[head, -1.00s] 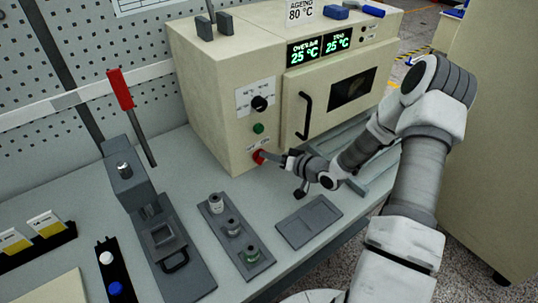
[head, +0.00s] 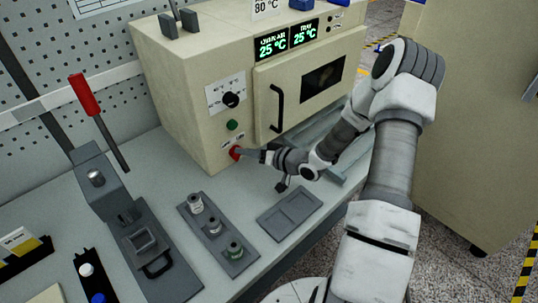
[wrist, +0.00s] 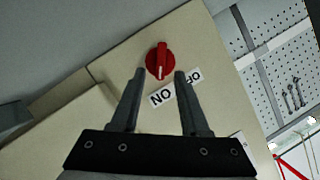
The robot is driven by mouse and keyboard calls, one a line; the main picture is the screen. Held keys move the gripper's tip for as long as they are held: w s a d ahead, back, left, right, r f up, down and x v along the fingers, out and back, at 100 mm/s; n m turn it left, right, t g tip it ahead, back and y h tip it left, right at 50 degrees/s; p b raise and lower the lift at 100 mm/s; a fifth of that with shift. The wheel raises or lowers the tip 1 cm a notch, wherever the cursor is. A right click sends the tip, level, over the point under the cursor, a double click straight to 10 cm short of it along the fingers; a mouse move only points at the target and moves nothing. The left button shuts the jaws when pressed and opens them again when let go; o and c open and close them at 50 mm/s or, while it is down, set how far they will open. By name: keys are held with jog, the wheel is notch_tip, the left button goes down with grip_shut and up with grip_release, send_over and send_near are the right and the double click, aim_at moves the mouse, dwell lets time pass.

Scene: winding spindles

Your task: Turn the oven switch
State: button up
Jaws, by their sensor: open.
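The oven (head: 200,110) is a beige box at the back of the bench, with green displays reading 25 °C. Its red switch (head: 236,153) is low on the left part of the front, below a green button. In the wrist view the red switch (wrist: 159,61) is a round knob with a raised grip bar, beside a label with "ON" and a partly hidden second word. My gripper (wrist: 157,78) is open, its two fingers on either side of the knob's lower part in that view. I cannot tell whether they touch it. In the head view my gripper (head: 250,154) reaches the switch from the right.
A black dial (head: 231,100) and the green button (head: 232,125) sit above the switch. A tray of spindles (head: 216,232), a grey flat tray (head: 290,213) and a red-handled press (head: 84,94) stand on the bench.

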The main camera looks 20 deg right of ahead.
jog(key=v, duration=1.6)
jog(key=shift+s, duration=0.15)
jog(key=shift+d, duration=0.15)
